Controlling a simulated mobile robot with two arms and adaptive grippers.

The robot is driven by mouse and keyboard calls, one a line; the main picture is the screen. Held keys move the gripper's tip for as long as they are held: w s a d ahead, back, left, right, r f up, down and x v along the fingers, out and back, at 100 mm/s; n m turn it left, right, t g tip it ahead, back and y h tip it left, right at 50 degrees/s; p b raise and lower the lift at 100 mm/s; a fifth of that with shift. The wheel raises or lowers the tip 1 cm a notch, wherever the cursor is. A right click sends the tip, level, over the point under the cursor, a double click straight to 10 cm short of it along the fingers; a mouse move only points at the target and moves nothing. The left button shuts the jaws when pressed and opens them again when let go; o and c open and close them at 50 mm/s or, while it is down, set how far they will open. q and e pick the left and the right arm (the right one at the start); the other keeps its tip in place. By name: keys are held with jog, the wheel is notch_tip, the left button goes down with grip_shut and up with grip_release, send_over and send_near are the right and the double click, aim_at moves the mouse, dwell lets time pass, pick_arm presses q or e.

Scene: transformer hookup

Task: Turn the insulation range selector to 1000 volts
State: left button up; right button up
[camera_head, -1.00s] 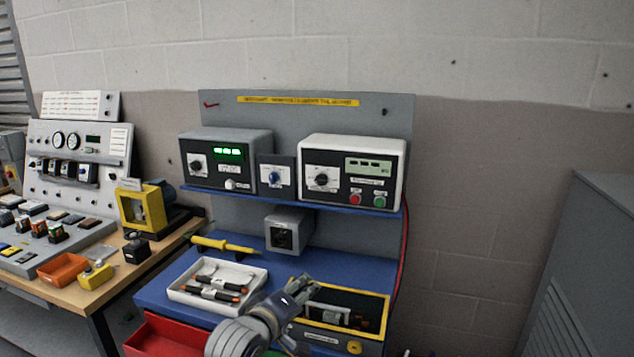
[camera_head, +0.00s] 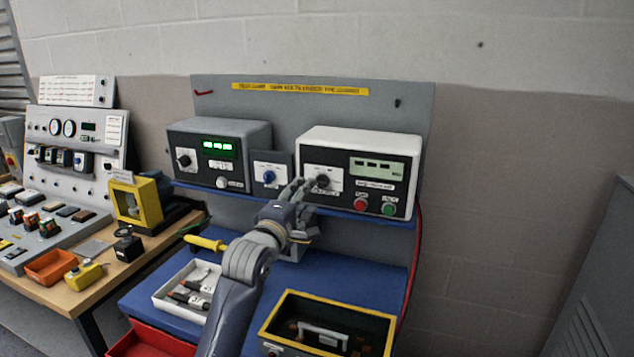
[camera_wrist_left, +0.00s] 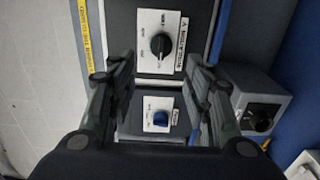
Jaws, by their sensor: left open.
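The white-cased tester (camera_head: 408,142) stands at the right of the blue shelf. Its black selector knob (camera_head: 322,181) is on a white dial plate at the left of its front. In the left wrist view the black knob (camera_wrist_left: 160,45) lies just beyond my fingertips, between their lines. Its pointer and scale are too small to read surely. My left gripper (camera_head: 301,186) is open and empty, its fingertips close to the dial plate, just left of the knob in the head view. Contact cannot be told. My right gripper is not in view.
A blue knob (camera_head: 269,176) on a small panel sits left of the tester; it also shows between my fingers in the wrist view (camera_wrist_left: 161,118). A grey tester (camera_head: 225,133) is further left. Red (camera_head: 361,204) and green (camera_head: 388,209) buttons are right of the black knob.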

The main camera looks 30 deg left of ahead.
aim_at(321, 182)
pick_arm(q)
jog(key=p+x, duration=0.1)
jog(key=x, duration=0.7)
jog(key=shift+p, duration=0.35)
jog(key=shift+f, duration=0.1)
jog(key=shift+c, duration=0.2)
jog(key=shift+d, duration=0.1)
jog(key=c, duration=0.9)
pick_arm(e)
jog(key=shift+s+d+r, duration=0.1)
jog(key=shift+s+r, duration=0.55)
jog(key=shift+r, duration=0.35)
